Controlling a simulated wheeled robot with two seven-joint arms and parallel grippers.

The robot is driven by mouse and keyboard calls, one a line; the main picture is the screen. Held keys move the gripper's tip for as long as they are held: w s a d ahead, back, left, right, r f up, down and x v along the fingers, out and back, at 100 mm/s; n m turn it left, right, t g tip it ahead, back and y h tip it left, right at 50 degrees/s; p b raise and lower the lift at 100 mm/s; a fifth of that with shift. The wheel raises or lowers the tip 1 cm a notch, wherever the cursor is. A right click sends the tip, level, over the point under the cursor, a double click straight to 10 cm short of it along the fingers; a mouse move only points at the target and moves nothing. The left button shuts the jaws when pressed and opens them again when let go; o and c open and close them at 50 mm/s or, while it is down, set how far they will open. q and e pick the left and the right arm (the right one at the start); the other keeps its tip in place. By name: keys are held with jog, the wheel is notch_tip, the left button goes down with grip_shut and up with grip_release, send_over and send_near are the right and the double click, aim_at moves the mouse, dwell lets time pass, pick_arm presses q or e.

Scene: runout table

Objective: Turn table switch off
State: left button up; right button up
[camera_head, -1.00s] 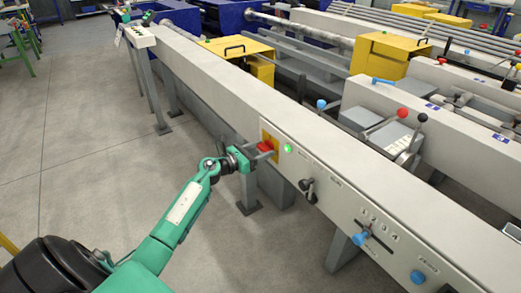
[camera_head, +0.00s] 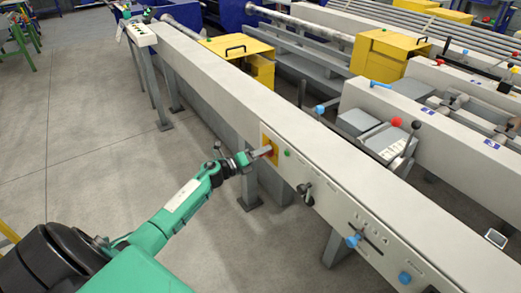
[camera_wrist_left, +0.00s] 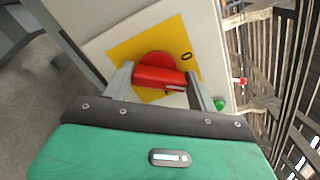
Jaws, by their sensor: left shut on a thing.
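The table switch is a red rotary knob (camera_wrist_left: 160,77) on a yellow plate (camera_wrist_left: 125,50) with a "0" mark, fixed to the side of the long pale table beam. In the head view little of the red knob (camera_head: 273,153) shows beside the yellow plate (camera_head: 265,137). My left gripper (camera_head: 264,152) reaches the knob from the left and is shut on its handle; in the wrist view the fingers (camera_wrist_left: 160,82) sit at both ends of the handle. My right gripper is out of view.
The beam's side also carries a black lever (camera_head: 305,192), a blue-knobbed slide lever (camera_head: 354,241) and a blue button (camera_head: 405,277). A control box (camera_head: 141,33) stands at the far end. Grey floor left of the beam is clear.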

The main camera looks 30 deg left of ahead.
pick_arm(q)
jog(key=shift+a+f+n+p, duration=0.1)
jog(key=shift+n+p, duration=0.8)
jog(key=shift+n, duration=0.9)
jog(key=shift+f+n+p, duration=0.1)
jog(key=shift+n+p, duration=0.8)
jog(key=shift+n, duration=0.9)
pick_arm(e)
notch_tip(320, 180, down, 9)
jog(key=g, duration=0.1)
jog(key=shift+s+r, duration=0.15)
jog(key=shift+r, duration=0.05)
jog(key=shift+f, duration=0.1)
pick_arm(q)
jog(key=o, duration=1)
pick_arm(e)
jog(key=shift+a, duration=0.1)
pick_arm(q)
jog(key=shift+s, duration=0.1)
jog(key=v, duration=1.3)
jog(key=shift+s, duration=0.3)
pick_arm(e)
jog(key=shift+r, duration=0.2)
